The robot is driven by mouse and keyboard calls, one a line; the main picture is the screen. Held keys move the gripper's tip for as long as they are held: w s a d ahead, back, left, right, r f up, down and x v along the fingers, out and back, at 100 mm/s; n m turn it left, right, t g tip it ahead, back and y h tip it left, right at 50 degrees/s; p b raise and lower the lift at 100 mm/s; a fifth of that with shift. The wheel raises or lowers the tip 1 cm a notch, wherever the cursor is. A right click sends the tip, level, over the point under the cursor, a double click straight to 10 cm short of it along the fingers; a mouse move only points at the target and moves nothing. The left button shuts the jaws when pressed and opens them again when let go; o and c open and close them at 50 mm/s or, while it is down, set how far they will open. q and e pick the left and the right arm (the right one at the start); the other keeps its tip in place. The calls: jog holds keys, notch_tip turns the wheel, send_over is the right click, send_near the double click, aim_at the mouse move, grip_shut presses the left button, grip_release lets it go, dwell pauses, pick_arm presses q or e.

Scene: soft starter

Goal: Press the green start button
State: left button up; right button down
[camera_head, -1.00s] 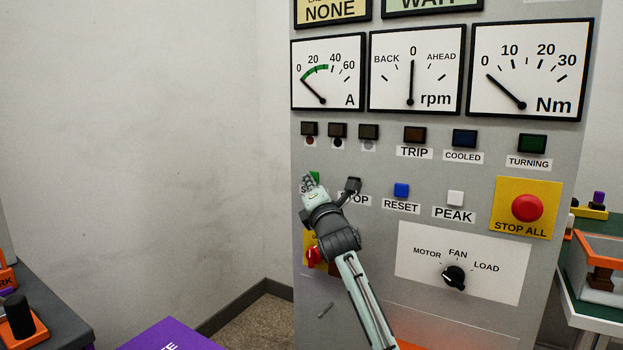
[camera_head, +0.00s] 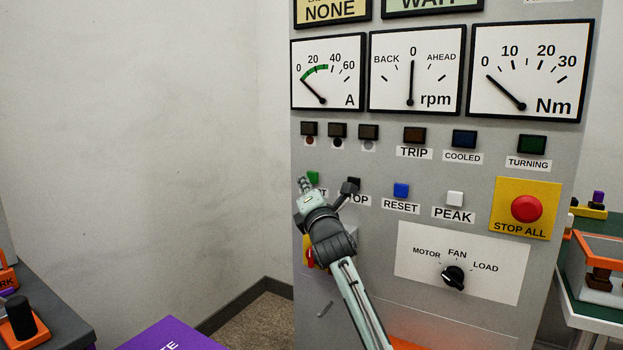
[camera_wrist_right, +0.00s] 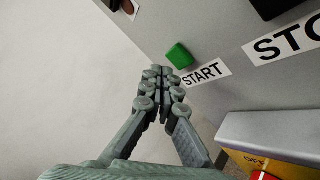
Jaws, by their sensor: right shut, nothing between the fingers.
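The green start button (camera_head: 313,178) is on the left side of the grey panel, partly behind my right gripper. It shows whole in the right wrist view (camera_wrist_right: 180,56), with the START label (camera_wrist_right: 206,73) beside it. My right gripper (camera_head: 306,185) is shut and empty. In the wrist view its closed fingertips (camera_wrist_right: 162,72) are just below and left of the button; I cannot tell whether they touch the panel or button. My left gripper is not in view.
The black stop button (camera_head: 353,184), blue reset button (camera_head: 401,190) and white peak button (camera_head: 455,198) sit to the right. The red stop-all button (camera_head: 527,208) is farther right. A grey box edge (camera_wrist_right: 270,135) juts out below the START label.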

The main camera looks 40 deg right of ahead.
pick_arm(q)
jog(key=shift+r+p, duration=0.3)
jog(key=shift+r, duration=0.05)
pick_arm(e)
jog(key=a, duration=0.1)
jog(key=s+a, duration=0.1)
jog(key=a, duration=0.1)
jog(key=s+a, duration=0.1)
jog(key=shift+a, duration=0.2)
jog(key=shift+w, duration=0.1)
